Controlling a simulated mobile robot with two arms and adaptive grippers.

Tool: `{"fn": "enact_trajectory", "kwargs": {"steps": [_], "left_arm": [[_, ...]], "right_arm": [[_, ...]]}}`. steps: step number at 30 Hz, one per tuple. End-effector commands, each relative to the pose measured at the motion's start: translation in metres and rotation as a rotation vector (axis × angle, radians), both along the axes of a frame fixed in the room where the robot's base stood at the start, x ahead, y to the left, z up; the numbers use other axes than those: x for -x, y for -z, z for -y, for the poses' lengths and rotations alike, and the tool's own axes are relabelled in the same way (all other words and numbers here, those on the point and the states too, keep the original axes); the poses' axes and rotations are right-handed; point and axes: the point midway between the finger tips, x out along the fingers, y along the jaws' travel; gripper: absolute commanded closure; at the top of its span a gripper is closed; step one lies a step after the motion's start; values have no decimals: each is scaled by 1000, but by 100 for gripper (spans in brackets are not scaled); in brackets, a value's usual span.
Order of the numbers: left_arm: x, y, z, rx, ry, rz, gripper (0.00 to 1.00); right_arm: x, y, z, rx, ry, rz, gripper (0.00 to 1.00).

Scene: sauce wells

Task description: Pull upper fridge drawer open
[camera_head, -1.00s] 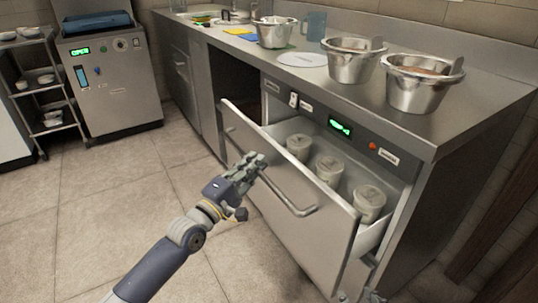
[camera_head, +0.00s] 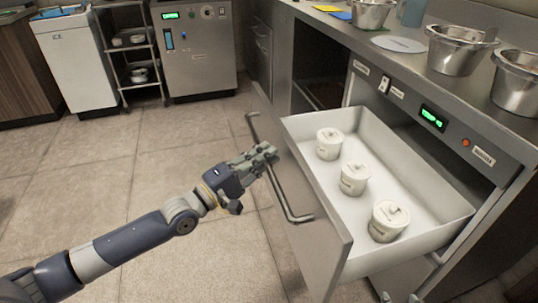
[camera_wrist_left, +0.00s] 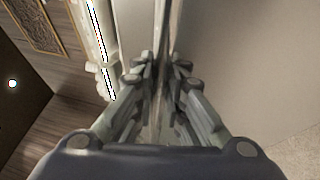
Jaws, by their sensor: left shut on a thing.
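The upper fridge drawer (camera_head: 303,185) stands well open from the steel counter unit. Its white interior shows, with lidded white tubs (camera_head: 354,178) standing in a row on its floor. A bar handle (camera_head: 291,208) runs along the drawer front. My left gripper (camera_head: 268,155) is shut on the handle near its middle. In the left wrist view the fingers (camera_wrist_left: 158,75) close from both sides around the handle bar. My right gripper is not in view.
Steel bowls (camera_head: 457,50) and a white disc (camera_head: 397,44) stand on the counter above. A green-lit display (camera_head: 432,118) sits on the panel above the drawer. A shelf rack (camera_head: 134,58) and a steel machine (camera_head: 196,48) stand at the back. The tiled floor left of the drawer is clear.

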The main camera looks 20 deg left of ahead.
Motion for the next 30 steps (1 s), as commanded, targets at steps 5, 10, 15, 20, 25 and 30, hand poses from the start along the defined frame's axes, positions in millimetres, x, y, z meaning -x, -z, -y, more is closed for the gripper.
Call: {"fn": "enact_trajectory", "kwargs": {"steps": [5,10,15,20,25,30], "left_arm": [[1,1,-1,-1,0,-3,100],[1,1,-1,-1,0,-3,100],[1,1,0,-1,0,-3,79],[0,1,0,0,0,-1,79],[3,1,-2,0,0,-2,79],[20,6,-12,-3,1,-6,79]], "right_arm": [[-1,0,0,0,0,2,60],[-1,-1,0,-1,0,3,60],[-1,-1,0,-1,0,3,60],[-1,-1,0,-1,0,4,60],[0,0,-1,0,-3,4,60],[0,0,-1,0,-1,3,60]]}}
